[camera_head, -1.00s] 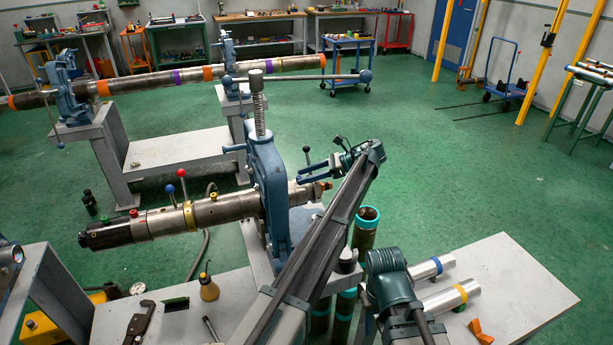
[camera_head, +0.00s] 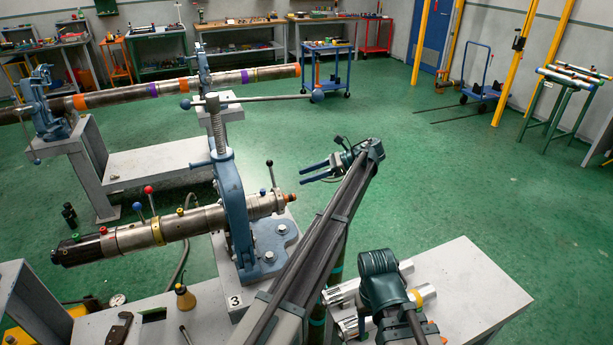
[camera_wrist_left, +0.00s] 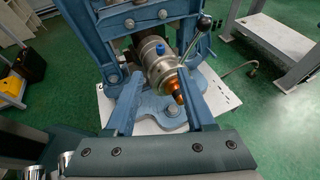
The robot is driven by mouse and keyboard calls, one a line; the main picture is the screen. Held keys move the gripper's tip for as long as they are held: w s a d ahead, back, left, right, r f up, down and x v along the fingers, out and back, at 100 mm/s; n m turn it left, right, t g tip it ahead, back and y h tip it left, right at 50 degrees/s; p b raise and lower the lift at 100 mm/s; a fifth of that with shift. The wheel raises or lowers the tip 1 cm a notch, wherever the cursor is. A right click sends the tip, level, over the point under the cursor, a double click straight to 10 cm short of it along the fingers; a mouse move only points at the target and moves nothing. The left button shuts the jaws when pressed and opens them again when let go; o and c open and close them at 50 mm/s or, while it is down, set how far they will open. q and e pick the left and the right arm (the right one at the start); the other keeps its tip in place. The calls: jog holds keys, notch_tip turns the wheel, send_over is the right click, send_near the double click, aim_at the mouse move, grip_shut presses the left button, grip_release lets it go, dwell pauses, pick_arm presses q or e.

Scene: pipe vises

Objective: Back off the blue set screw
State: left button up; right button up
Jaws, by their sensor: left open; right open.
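The blue set screw (camera_wrist_left: 161,48) is a small blue stud on top of the steel tool body near its free end. In the head view it is a small blue spot (camera_head: 262,192) right of the vise frame. The steel tool (camera_head: 190,222) lies through the blue pipe vise (camera_head: 232,205). My left gripper (camera_head: 302,173) is open and empty, right of and apart from the tool's orange-brown tip (camera_head: 291,198). In the left wrist view its spread fingers (camera_wrist_left: 160,82) flank that tip in the picture. My right arm shows at lower right; its fingers are out of sight.
A black-knobbed lever (camera_wrist_left: 204,22) stands beside the screw. Red- and blue-knobbed levers stand left of the vise. Steel cylinders (camera_head: 424,295) lie on the grey bench (camera_head: 475,290) near my right arm. Green floor right of the vise is open.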

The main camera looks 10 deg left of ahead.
pick_arm(q)
jog(key=shift+a, duration=0.1)
jog(key=n+t+h+p, duration=0.8)
jog(key=n+h+p, duration=0.4)
jog(key=n+p, duration=0.75)
send_near(263, 190)
jog(key=shift+m, duration=0.85)
jog(key=b+x, duration=0.8)
jog(key=b, duration=0.3)
jog(key=shift+a+b, duration=0.1)
jog(key=shift+b, duration=0.25)
grip_shut()
